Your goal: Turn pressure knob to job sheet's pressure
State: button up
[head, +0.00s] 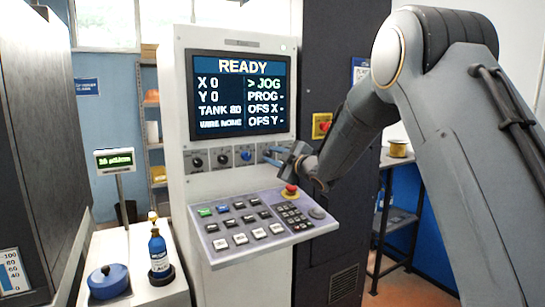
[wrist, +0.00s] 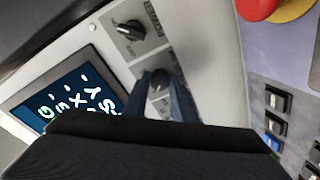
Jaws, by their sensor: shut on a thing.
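My gripper (head: 266,155) is at the right part of this row in the head view. In the wrist view, its blue fingers are shut on a dark knob (wrist: 160,80), one on each side. That knob's label is mostly covered, so I cannot read its name or setting. A neighbouring knob labelled POWER (wrist: 130,30) stands clear of the fingers. I see no legible job sheet.
The screen (head: 239,97) reads READY, TANK and offsets. A keypad console (head: 255,226) with a red stop button (head: 290,190) juts out below the knobs. A blue bottle (head: 158,253) and a blue lidded pot (head: 108,281) stand at the left, near a small display (head: 115,160).

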jog(key=shift+m, duration=0.3)
jog(key=m+b, duration=0.1)
jog(key=m, duration=0.2)
jog(key=shift+f+m, duration=0.1)
jog(key=shift+m, duration=0.2)
jog(key=shift+s+a+m+t+b, duration=0.1)
jog(key=shift+m+t+b, duration=0.35)
jog(key=shift+m, duration=1.85)
jog(key=o, duration=1)
jog(key=shift+o, duration=0.2)
